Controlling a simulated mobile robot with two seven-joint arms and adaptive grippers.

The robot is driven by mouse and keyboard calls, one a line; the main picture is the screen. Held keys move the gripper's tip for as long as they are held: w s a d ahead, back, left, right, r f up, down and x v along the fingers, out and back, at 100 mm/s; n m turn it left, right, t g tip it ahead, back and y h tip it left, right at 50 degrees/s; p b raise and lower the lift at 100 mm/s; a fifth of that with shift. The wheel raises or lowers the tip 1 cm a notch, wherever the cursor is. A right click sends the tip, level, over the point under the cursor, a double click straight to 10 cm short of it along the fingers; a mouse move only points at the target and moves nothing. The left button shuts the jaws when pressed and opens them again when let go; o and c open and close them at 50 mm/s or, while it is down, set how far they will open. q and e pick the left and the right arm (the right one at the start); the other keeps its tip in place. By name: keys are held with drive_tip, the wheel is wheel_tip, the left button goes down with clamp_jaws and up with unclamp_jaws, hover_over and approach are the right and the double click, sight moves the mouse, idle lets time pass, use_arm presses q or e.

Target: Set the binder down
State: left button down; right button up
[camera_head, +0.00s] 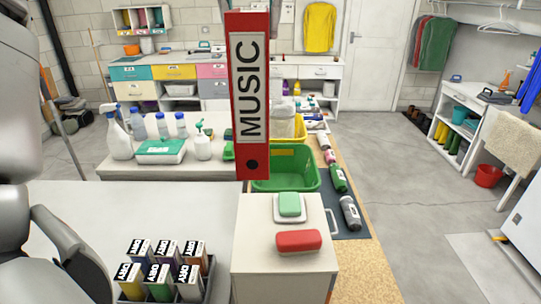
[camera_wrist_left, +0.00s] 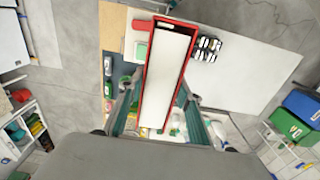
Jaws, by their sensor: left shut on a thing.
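A red binder (camera_head: 249,95) with a white label reading MUSIC stands upright in the air at the centre of the head view, its spine towards me. The left wrist view shows its white pages between red covers (camera_wrist_left: 165,75). My left gripper (camera_wrist_left: 160,98) is shut on the binder, one finger along each side. The head view shows grey links of my left arm, but not its fingers. What lies under the binder is partly hidden. My right gripper is in neither view.
A white cabinet (camera_head: 262,237) below bears a green soap and a red soap. Green and yellow crates (camera_head: 285,182) and bottles are behind.

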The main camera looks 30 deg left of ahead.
use_arm(q)
drive_tip(key=shift+w+a, duration=0.1)
drive_tip(key=shift+a, duration=0.3)
wheel_tip(320, 180, down, 20)
drive_tip(key=shift+r, duration=0.1)
idle(0.6)
drive_tip(key=c, duration=1.5)
unclamp_jaws()
drive_tip(key=shift+f, duration=0.2)
drive_tip(key=shift+o, duration=0.4)
drive_tip(key=shift+r, duration=0.1)
